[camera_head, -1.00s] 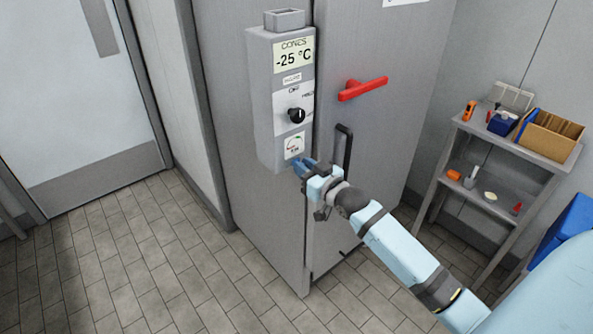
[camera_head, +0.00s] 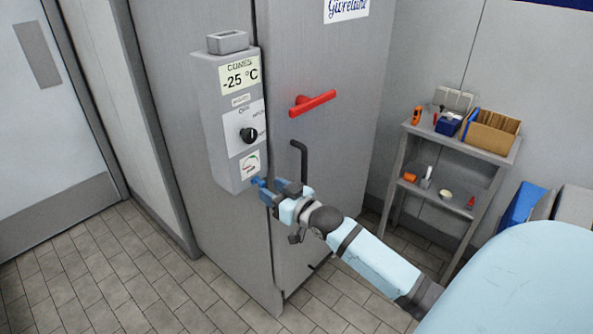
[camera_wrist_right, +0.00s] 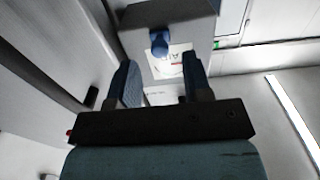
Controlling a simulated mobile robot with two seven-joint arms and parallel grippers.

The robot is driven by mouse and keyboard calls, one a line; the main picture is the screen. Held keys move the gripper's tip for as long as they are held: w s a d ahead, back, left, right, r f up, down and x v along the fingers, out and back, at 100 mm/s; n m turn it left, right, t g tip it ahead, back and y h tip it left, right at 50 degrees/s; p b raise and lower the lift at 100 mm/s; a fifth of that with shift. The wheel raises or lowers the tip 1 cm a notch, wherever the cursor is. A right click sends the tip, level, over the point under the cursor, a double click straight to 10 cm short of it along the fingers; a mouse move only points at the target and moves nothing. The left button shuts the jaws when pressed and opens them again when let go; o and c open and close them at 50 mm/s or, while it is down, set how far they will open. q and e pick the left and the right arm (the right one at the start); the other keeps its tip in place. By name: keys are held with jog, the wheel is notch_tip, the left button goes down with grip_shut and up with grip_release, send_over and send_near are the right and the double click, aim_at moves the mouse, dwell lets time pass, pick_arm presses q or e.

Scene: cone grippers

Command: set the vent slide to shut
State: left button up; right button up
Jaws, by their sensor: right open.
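I cannot make out the vent slide for sure in any view. The grey control box (camera_head: 232,122) on the cabinet front carries a temperature display, a black rotary knob (camera_head: 249,135) and a small dial label (camera_head: 250,164) near its lower end. My right gripper (camera_head: 260,187) is just below and in front of that lower end. In the right wrist view my right gripper (camera_wrist_right: 162,82) is open, its two blue fingers apart with nothing between their tips. A small dark blue knob (camera_wrist_right: 160,43) shows beyond them on a grey housing; I cannot tell if it is the slide. My left gripper is out of view.
The grey cabinet (camera_head: 330,60) has a red handle (camera_head: 312,102) and a dark bar handle (camera_head: 300,158) close to my right wrist. A shelf stand (camera_head: 450,135) with a cardboard box (camera_head: 492,131) and small items stands at the right. The tiled floor at left is clear.

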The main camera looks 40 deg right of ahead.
jog(key=s, duration=1)
jog(key=shift+s+d, duration=0.2)
jog(key=shift+d, duration=0.2)
